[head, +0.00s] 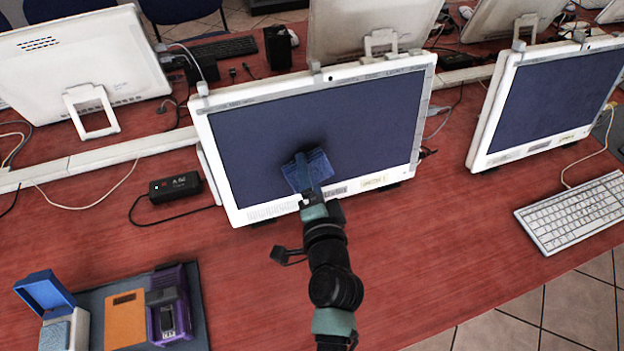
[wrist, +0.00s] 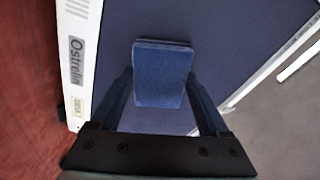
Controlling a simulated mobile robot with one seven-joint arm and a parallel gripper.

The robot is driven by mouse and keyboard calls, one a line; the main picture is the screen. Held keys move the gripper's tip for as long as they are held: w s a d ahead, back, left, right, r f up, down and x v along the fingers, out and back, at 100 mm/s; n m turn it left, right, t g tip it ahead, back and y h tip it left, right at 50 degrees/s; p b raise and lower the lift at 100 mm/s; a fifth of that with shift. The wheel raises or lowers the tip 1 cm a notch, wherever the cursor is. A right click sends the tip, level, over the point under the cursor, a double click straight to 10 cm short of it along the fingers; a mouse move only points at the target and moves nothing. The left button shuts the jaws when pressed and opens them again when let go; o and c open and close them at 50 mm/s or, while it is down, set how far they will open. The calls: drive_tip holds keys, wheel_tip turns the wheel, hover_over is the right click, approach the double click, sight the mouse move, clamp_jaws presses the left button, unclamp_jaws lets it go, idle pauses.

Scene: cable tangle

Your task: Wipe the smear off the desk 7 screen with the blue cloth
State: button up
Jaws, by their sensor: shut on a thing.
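The screen (head: 370,110) is a dark blue panel in a white frame, standing on the red desk in the middle of the head view. It fills much of the wrist view (wrist: 230,40). My gripper (head: 307,172) is at the lower middle of this screen. It is shut on the blue cloth (wrist: 162,75), a folded pad between the two fingers. In the head view the cloth (head: 318,167) lies against or just in front of the panel; I cannot tell if it touches. No smear shows; the cloth and gripper hide part of the panel.
A second screen (head: 556,100) and a keyboard (head: 577,212) are at the right. A black power box (head: 175,186) with cables lies left of the screen. A tray (head: 197,335) with an orange item and a purple device is at lower left, beside an open blue-lidded box (head: 45,293).

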sight(326, 166)
drive_tip(key=shift+x, duration=1.05)
idle(0.6)
drive_tip(key=shift+w+d+r+b, duration=0.2)
drive_tip(key=shift+w+d+b, duration=0.1)
drive_tip(key=shift+d, duration=0.25)
drive_tip(key=shift+w+d+r+b, duration=0.2)
drive_tip(key=shift+d+b, duration=0.1)
drive_tip(key=shift+d, duration=0.25)
drive_tip(key=shift+w+d+r+b, duration=0.2)
drive_tip(key=shift+d+b, duration=0.1)
drive_tip(key=shift+d, duration=0.25)
drive_tip(key=shift+s+a+f+p, duration=0.2)
drive_tip(key=shift+s+a+f, duration=0.05)
drive_tip(key=shift+a, duration=0.35)
drive_tip(key=shift+s+a+f+p, duration=0.2)
drive_tip(key=shift+s+a, duration=0.05)
drive_tip(key=shift+a, duration=0.4)
drive_tip(key=shift+s+a+f+p, duration=0.2)
drive_tip(key=shift+a+f, duration=0.05)
drive_tip(key=shift+a, duration=0.35)
drive_tip(key=shift+s, duration=0.1)
drive_tip(key=shift+d+r+v, duration=0.1)
drive_tip(key=shift+d+v, duration=0.05)
drive_tip(key=shift+v, duration=0.8)
drive_tip(key=shift+d+r+v, duration=0.1)
drive_tip(key=shift+d+v, duration=0.1)
drive_tip(key=shift+v, duration=0.75)
drive_tip(key=shift+d+v, duration=0.15)
drive_tip(key=shift+v, duration=0.8)
